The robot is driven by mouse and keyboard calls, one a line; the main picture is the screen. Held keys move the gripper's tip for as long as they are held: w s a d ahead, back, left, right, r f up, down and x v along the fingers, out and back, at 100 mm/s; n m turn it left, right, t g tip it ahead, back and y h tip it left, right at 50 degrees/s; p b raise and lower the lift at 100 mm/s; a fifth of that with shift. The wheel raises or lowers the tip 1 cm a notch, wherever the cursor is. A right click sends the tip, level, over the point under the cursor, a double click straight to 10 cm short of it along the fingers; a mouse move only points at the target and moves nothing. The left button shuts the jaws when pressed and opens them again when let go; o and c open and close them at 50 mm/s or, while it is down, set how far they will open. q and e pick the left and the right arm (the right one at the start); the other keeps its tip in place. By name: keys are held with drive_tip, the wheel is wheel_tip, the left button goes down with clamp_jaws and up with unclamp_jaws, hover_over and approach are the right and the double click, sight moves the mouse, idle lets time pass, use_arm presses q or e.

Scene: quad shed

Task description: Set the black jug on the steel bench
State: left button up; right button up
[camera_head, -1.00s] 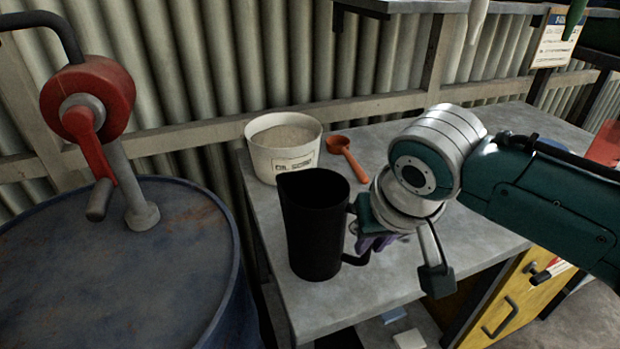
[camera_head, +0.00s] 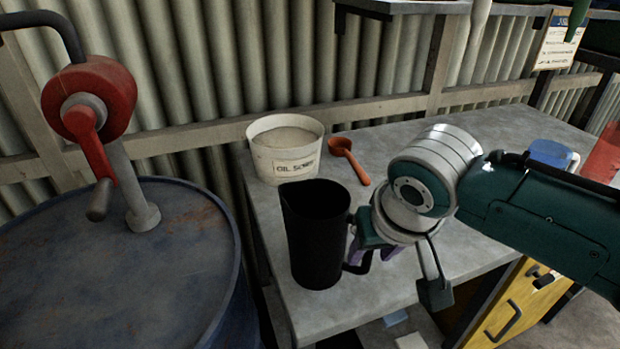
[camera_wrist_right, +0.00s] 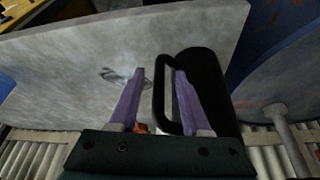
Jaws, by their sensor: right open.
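The black jug (camera_head: 315,240) stands upright on the front left part of the steel bench (camera_head: 350,305), its handle toward the right. My right gripper (camera_head: 368,252) is at the handle, partly hidden by its own wrist in the head view. In the right wrist view the purple fingers of my right gripper (camera_wrist_right: 160,78) are apart, with the outer bar of the jug's handle (camera_wrist_right: 158,105) between them. One finger overlaps the handle's opening beside the jug body. The gripper is open. My left gripper is not in view.
A white bucket (camera_head: 285,165) of granules and an orange scoop (camera_head: 349,160) are behind the jug. A blue container (camera_head: 550,153) is partly hidden behind my right arm. A blue drum (camera_head: 110,270) with a red pump (camera_head: 88,100) stands left. The bench's middle is largely clear.

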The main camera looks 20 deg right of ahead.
drive_tip(key=shift+s+r, duration=0.1)
drive_tip(key=shift+r, duration=0.4)
drive_tip(key=d+p+v, duration=0.1)
drive_tip(key=p+v, duration=0.2)
drive_tip(key=v, duration=0.8)
drive_tip(key=s+a+n+g+y, duration=0.1)
drive_tip(key=s+n, duration=0.3)
drive_tip(key=s, duration=1.3)
drive_tip(key=shift+s+f, duration=0.15)
drive_tip(key=shift+f, duration=0.1)
drive_tip(key=shift+a, duration=0.2)
